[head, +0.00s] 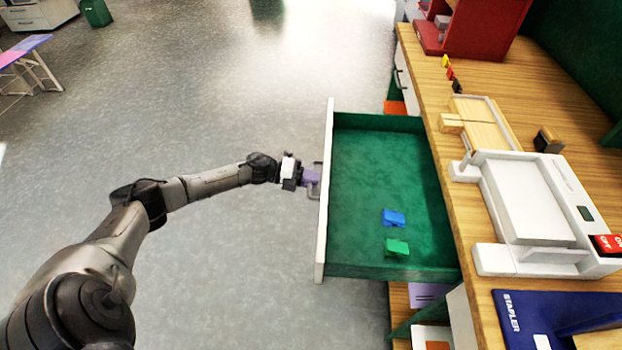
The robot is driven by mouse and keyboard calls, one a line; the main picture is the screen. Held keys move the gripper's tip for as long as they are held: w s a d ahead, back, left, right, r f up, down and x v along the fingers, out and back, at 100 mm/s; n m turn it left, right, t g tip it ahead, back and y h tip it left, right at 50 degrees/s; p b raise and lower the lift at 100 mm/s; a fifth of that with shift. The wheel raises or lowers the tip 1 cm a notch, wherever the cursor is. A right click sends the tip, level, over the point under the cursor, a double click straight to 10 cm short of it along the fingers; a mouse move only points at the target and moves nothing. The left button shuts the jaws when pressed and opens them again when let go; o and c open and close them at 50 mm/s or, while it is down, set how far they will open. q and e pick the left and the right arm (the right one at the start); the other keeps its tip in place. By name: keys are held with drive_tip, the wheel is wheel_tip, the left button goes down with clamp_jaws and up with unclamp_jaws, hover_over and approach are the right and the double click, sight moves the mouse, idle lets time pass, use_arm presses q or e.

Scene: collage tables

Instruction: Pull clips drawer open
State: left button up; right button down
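The clips drawer (375,230) stands pulled out from under the wooden table, with a green lining and a white front panel (324,210). A blue clip (393,217) and a green clip (397,246) lie on its floor towards the near side. My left gripper (312,178) is at the grey handle (316,193) on the outside of the white front. Its purple fingers reach the handle, but the view is too small to tell whether they are closed around it. My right gripper is not in view.
The wooden tabletop (480,220) holds a white machine (530,205), a blue stapler mat (540,315) and a red shelf unit (470,30). Another closed drawer sits farther along the table. Open grey floor (220,90) lies left of the drawer.

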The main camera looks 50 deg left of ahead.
use_arm(q)
drive_tip(key=o, duration=0.3)
drive_tip(key=shift+p+v, duration=1.45)
drive_tip(key=shift+v, duration=5.45)
